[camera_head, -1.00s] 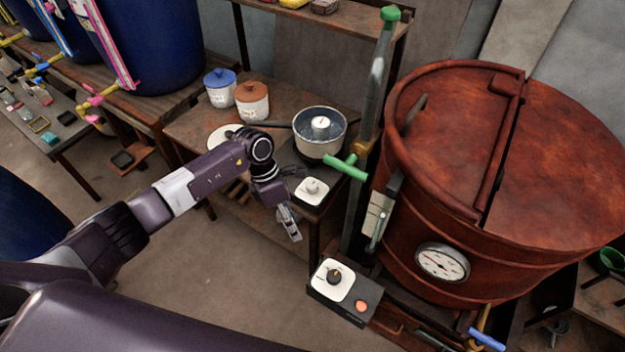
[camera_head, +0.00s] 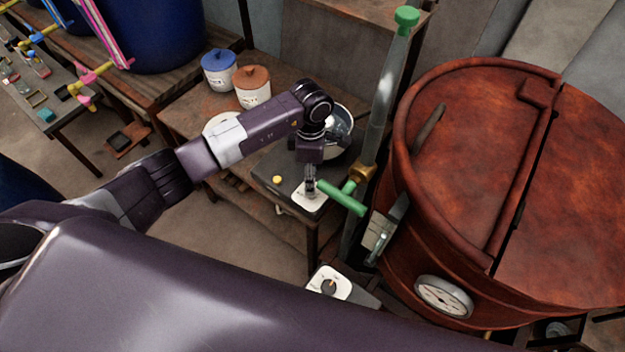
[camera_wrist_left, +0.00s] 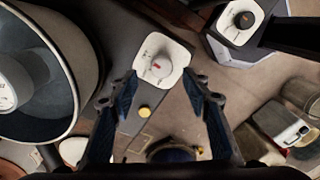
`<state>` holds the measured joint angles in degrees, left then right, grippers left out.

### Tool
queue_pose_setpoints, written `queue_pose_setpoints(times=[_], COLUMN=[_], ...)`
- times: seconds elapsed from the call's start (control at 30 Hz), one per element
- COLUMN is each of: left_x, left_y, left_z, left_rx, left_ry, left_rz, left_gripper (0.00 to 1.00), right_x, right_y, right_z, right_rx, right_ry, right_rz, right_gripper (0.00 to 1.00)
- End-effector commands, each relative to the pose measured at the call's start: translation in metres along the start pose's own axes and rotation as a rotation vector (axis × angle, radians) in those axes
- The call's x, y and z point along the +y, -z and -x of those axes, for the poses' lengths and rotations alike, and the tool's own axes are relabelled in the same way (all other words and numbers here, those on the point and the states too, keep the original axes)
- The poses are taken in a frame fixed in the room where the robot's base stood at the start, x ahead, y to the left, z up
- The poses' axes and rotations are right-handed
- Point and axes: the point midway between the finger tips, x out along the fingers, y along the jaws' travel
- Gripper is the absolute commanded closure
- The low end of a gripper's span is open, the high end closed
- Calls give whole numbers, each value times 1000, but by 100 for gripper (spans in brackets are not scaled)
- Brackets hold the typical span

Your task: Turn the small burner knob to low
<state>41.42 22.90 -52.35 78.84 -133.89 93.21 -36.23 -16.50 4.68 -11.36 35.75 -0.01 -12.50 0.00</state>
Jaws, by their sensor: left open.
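The small burner knob (camera_wrist_left: 161,67) is pale, with a red mark, and sits on a white dial plate (camera_wrist_left: 178,53). In the head view the plate (camera_head: 299,197) shows at the front corner of the small burner, and the knob is mostly hidden by my gripper. My left gripper (camera_head: 310,191) points down over the plate. In the left wrist view its fingers (camera_wrist_left: 160,80) are spread, with the knob in line between the tips. I cannot tell whether they touch it. My right gripper is not in view.
A pot (camera_head: 342,141) stands on the burner behind my wrist. A green-handled tap (camera_head: 347,199) is close right of my gripper, beside the large red vat (camera_head: 450,165). A second, dark knob (camera_head: 328,286) is nearer. A yellow button (camera_wrist_left: 144,112) lies near the small knob.

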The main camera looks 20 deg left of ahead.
Motion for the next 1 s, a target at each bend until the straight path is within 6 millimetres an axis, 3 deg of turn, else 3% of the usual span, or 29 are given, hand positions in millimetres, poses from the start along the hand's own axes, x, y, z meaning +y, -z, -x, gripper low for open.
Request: queue_pose_setpoints(times=[0.13,0.27,0.43,0.7,1.0], left_x=[-2,-1,-1,0,0], left_y=[0,0,0,0,0], left_z=[-24,-41,-52,-54,-54], left_rx=[0,0,-1,-1,-1], left_ry=[5,3,2,1,0], left_rz=[1,1,1,0,0], left_gripper=[56,56,56,56,89], right_x=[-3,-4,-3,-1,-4], right_y=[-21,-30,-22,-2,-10], right_z=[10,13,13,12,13], right_rx=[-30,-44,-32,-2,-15], right_ry=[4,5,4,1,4], right_rz=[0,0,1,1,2], right_gripper=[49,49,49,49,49])
